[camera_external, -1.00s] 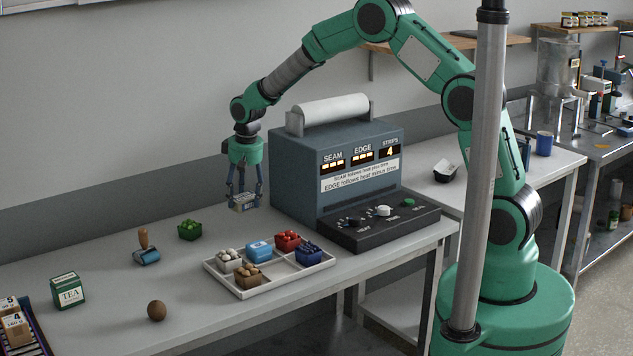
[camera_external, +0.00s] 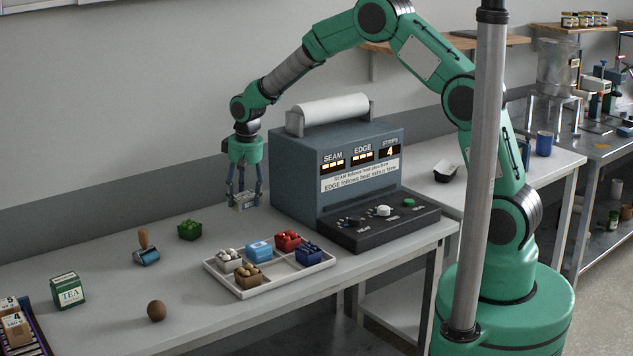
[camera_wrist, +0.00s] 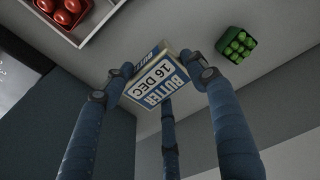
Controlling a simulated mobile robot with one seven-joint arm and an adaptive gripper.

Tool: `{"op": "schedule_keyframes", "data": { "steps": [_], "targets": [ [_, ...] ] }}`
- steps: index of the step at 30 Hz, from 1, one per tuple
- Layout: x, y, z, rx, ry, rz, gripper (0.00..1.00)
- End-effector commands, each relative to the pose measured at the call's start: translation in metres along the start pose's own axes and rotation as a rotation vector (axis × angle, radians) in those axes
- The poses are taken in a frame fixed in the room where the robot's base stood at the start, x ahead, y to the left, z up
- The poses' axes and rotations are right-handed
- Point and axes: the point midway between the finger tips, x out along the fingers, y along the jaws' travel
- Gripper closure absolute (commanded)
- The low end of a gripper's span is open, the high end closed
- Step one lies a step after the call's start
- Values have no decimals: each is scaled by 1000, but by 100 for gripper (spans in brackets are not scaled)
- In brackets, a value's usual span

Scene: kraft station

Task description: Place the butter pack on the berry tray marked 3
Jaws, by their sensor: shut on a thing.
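My gripper (camera_external: 245,197) is shut on the butter pack (camera_external: 244,204), a small pale box held above the bench just left of the grey machine. Small berry trays stand in a white divided tray (camera_external: 283,281) to the front right: red (camera_external: 288,240), dark blue (camera_external: 308,255), brown (camera_external: 248,277) and whitish (camera_external: 229,261). A green one (camera_external: 190,230) stands alone on the bench, also in the wrist view (camera_wrist: 236,44). I cannot read a 3 on any.
A blue-and-white pack (camera_external: 259,250) sits in the divided tray. The grey machine (camera_external: 340,170) stands close to the right of my gripper. A stamp roller (camera_external: 146,249), a tea box (camera_external: 67,290) and a brown ball (camera_external: 156,311) stand left. The bench between them is clear.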

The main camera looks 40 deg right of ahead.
Motion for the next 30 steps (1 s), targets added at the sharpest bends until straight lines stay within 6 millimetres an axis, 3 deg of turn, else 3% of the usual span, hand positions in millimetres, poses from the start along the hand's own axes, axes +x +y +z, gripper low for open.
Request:
{"op": "schedule_keyframes", "data": {
  "steps": [8,11,21,30],
  "targets": [
    [-40,0,-8,0,6,-1,77],
    [-68,0,-12,0,7,-1,77],
    [-191,0,-30,-1,6,-1,77],
    [-262,0,-40,0,5,-1,77]
  ]
}}
